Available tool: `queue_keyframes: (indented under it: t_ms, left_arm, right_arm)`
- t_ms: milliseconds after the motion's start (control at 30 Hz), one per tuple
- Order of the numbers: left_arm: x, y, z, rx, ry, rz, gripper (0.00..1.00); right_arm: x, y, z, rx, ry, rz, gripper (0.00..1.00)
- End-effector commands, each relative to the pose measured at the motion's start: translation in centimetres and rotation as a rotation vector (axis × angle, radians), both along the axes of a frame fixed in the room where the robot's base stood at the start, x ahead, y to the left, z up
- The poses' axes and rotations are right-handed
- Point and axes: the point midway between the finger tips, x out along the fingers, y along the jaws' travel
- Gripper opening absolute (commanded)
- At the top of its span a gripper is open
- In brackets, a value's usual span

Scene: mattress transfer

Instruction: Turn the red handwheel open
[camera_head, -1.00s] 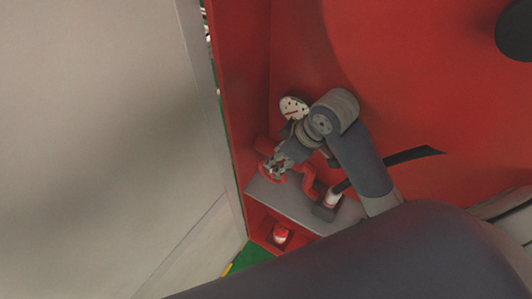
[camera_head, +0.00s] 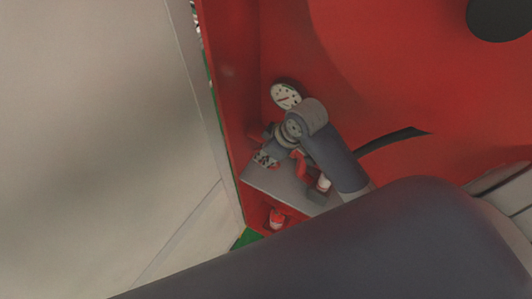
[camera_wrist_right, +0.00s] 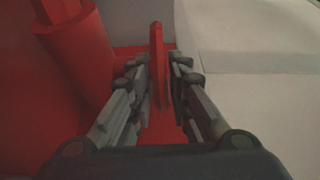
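The red handwheel (camera_wrist_right: 157,45) shows nearly edge-on in the right wrist view, as a thin upright red strip. My right gripper (camera_wrist_right: 160,78) has one finger on each side of its rim, and the fingers are drawn in close around it. A narrow gap seems to show at the right finger. In the head view my right gripper (camera_head: 265,159) is over the grey shelf, and it hides most of the handwheel. My left gripper is not in view.
A round white gauge (camera_head: 286,95) is on the red wall above my right wrist. The grey shelf (camera_head: 290,185) is below the gripper, with a red-and-white object (camera_head: 277,218) under it. A large pale panel (camera_head: 90,130) fills the left. A thick red pipe (camera_wrist_right: 75,50) stands left of the gripper.

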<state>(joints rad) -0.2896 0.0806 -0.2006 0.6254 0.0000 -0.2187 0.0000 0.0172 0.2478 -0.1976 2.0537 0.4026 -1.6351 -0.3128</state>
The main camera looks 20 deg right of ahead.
Motion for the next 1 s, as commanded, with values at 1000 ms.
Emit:
queue_keyframes:
  t_ms: [1000]
  left_arm:
    - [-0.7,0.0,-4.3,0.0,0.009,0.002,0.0]
  right_arm:
    - [-0.9,-0.7,-0.8,0.254,-0.327,0.0,0.0]
